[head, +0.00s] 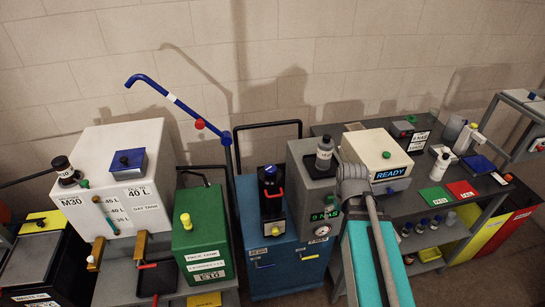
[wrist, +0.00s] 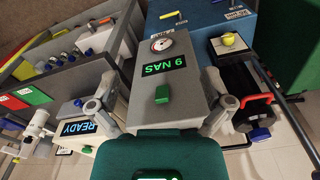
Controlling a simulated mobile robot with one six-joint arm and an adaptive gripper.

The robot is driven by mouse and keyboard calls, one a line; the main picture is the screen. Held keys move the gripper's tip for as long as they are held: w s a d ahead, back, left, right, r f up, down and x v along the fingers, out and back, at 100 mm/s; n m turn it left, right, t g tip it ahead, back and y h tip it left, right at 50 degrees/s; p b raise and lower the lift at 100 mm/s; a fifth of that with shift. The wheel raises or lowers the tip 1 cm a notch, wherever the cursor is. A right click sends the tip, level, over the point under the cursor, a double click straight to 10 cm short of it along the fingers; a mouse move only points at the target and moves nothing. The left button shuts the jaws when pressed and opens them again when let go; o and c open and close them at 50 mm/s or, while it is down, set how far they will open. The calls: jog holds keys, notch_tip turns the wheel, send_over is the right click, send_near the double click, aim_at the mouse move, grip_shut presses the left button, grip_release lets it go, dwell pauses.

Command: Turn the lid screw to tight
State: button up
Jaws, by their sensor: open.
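No part is labelled lid screw, and I cannot tell for certain which knob it is. A black unit (head: 271,205) with a red handle and a blue knob (head: 270,170) on top stands on the blue cart; in the wrist view its blue knob (wrist: 260,134) shows at the right. My gripper (head: 354,178) is above the right part of the grey "9 NAS" box, right of the black unit. In the wrist view its fingers (wrist: 158,112) are spread wide and empty, with the grey box between and beyond them. The fingertips are hard to make out in the head view.
A white day tank (head: 105,160) with a blue lid box and a green tank (head: 200,235) stand left of the blue cart (head: 262,278). The cream "READY" box (head: 377,150) and bottles crowd the right bench. A bottle (head: 324,152) stands on the grey box.

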notch_tip(320, 180, up, 7)
jog(key=w+a+n+p, duration=0.1)
jog(key=w+a+p, duration=0.1)
jog(key=p, duration=0.4)
notch_tip(320, 180, up, 4)
jog(key=n+p, duration=0.4)
jog(key=n, duration=1.4)
send_over(271, 167)
jog(key=shift+r+g, duration=0.2)
jog(key=shift+g, duration=0.1)
jog(key=shift+f, duration=0.2)
notch_tip(271, 167, down, 13)
jog(key=b, duration=1.4)
jog(key=shift+f, duration=0.2)
